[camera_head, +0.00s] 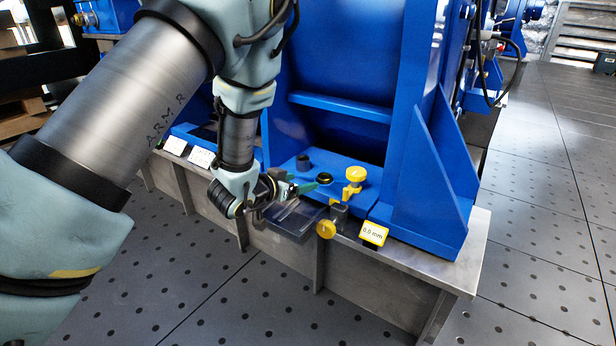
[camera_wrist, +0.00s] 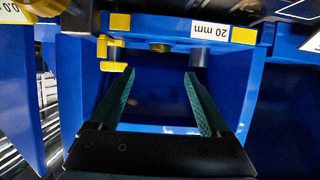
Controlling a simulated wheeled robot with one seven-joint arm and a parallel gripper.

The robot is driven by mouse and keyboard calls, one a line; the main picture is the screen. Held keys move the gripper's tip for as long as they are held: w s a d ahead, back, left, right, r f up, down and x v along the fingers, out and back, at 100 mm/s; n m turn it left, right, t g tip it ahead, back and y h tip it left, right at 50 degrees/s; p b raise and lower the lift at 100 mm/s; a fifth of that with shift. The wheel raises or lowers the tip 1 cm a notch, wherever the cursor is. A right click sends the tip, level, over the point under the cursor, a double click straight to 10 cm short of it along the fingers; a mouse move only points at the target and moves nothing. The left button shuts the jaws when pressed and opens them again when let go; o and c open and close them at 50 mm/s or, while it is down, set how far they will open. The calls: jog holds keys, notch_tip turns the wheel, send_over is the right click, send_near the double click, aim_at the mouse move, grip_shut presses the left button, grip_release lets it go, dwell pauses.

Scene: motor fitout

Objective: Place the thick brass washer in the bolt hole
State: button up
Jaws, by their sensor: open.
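My gripper (camera_head: 308,187) is open, with its green-lined fingers low over the front of the blue machine foot. In the wrist view its two fingers (camera_wrist: 158,76) stand apart with nothing between them. On the foot, just beyond the fingertips, is a round dark opening with a brass-coloured rim (camera_head: 325,178). A dull brass round part (camera_wrist: 158,47) shows beyond the gap between the fingers in the wrist view. I cannot tell whether that rim is the thick washer seated in the bolt hole. No loose washer is clearly visible elsewhere.
A yellow-edged label (camera_head: 374,233) sits at right.

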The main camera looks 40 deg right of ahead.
jog(key=shift+s+a+r, duration=0.15)
jog(key=shift+a, duration=0.35)
jog(key=w+a+r+n+t+y, duration=0.2)
jog(key=w+a+n+t+y, duration=0.15)
jog(key=w+a, duration=0.65)
jog(key=w+a+r+n+y, duration=0.1)
jog(key=w+a+n+y, duration=0.15)
jog(key=a, duration=0.65)
jog(key=w+a+r+n+y, duration=0.2)
jog(key=a+n+y, duration=0.1)
jog(key=a, duration=0.6)
jog(key=s+a+r+n+g+y, duration=0.2)
jog(key=s+a, duration=0.4)
jog(key=a, duration=0.4)
jog(key=s+a+r+n+g+y, duration=0.1)
jog(key=s+a+r+n+g, duration=0.1)
jog(key=s+a, duration=0.5)
jog(key=a+g, duration=0.1)
jog(key=a, duration=0.2)
jog(key=shift+a+r+n+y, duration=0.15)
jog(key=shift+n+y, duration=0.25)
jog(key=shift+s, duration=0.1)
